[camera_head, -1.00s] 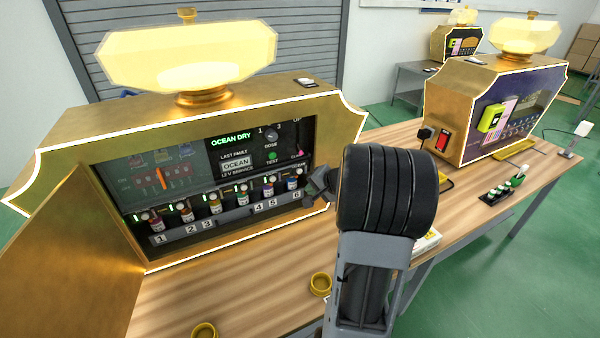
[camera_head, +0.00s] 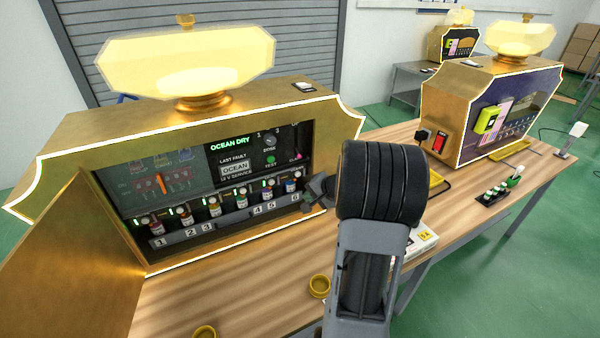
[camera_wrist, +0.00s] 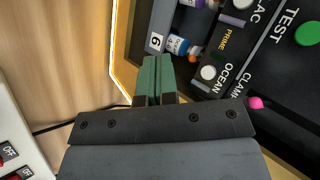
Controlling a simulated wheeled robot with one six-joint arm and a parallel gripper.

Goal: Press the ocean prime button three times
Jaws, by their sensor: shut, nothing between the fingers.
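The dispenser (camera_head: 350,125) stands open, with a lit panel reading OCEAN DRY. In the wrist view, a white round button (camera_wrist: 208,72) sits beside the OCEAN label and below the PRIME label (camera_wrist: 226,36). My gripper (camera_wrist: 154,60) is shut and empty, its green fingertips together. In that view they are left of the button, apart from it, and just below the number 6 tag (camera_wrist: 155,41) and the blue-labelled bottle (camera_wrist: 178,44). In the head view my gripper (camera_head: 318,190) is at the right end of the opening, where my arm hides part of it.
A green TEST button (camera_wrist: 308,33) and pink CLAMP knob (camera_wrist: 256,102) are near the white button. The cabinet's gold rim (camera_wrist: 125,60) lies left of my fingers. The open door (camera_head: 85,255) is at left. Gold cups (camera_head: 319,286) stand on the wooden table (camera_head: 240,300).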

